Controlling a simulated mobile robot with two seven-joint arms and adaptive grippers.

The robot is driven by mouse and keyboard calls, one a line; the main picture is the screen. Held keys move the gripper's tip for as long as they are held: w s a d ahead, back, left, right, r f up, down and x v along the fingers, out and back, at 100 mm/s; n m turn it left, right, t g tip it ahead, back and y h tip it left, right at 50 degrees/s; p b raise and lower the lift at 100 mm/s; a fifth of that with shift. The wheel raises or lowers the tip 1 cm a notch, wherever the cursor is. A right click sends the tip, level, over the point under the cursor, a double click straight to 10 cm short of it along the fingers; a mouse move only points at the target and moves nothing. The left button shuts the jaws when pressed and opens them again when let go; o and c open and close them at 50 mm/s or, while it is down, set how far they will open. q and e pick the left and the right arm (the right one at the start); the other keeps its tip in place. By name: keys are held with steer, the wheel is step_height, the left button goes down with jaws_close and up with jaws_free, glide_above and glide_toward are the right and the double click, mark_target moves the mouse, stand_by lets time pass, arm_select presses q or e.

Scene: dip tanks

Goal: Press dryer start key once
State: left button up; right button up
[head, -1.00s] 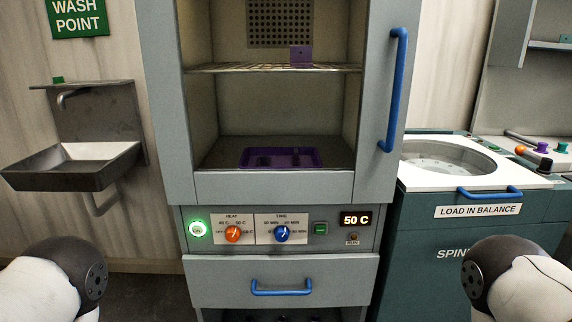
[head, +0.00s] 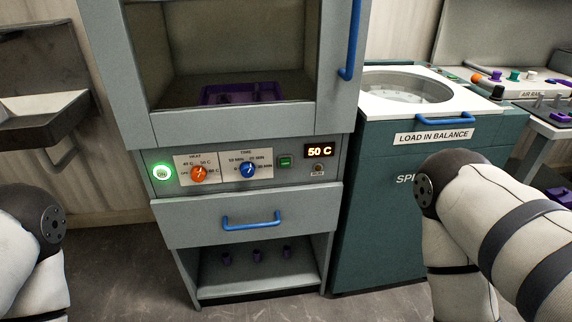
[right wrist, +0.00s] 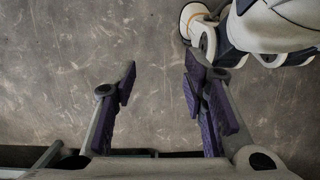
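The dryer (head: 150,132) stands in front of me with its glass-fronted chamber above a control panel. A small square green key (head: 285,161) sits on the panel, between the blue time knob (head: 248,170) and the display (head: 320,152) reading 50 C. A round green lamp button (head: 162,173) marked ON glows at the panel's left. The orange heat knob (head: 199,174) is beside it. My right gripper (right wrist: 160,64) is open and empty over bare floor in the right wrist view. My left gripper is out of view; only arm parts show in the head view.
A blue-handled drawer (head: 250,220) and an open lower shelf with small purple parts (head: 258,254) are below the panel. A teal spinner (head: 385,220) stands close at the right, a sink (head: 40,115) at the left. Floor in front is clear.

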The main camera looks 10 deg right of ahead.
jaws_close()
stand_by(1.1)
